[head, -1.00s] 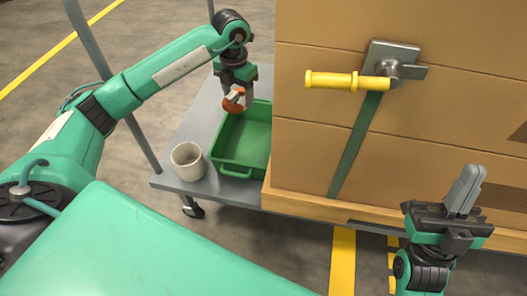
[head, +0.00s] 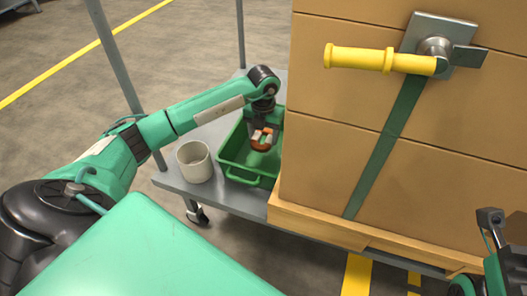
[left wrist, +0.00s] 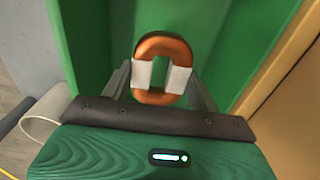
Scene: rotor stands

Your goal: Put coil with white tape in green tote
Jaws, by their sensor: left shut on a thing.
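The coil with white tape (left wrist: 163,47) is an orange-brown oval ring with a white tape band on each side. My left gripper (left wrist: 160,82) is shut on it, one finger at each taped side. In the head view the coil (head: 261,147) hangs under my left gripper (head: 263,133), within the outline of the green tote (head: 240,178). Green tote walls (left wrist: 85,40) surround the coil in the left wrist view. I cannot tell whether it touches the tote floor. My right gripper (head: 491,222) is partly in view at the right edge; its jaw state is unclear.
A white cup (head: 195,163) stands left of the tote on the grey cart (head: 175,183). Tall stacked cardboard boxes (head: 345,120) on a wooden pallet stand close on the tote's right. A yellow handle (head: 380,60) sticks out from a green strap. A cart post rises at left.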

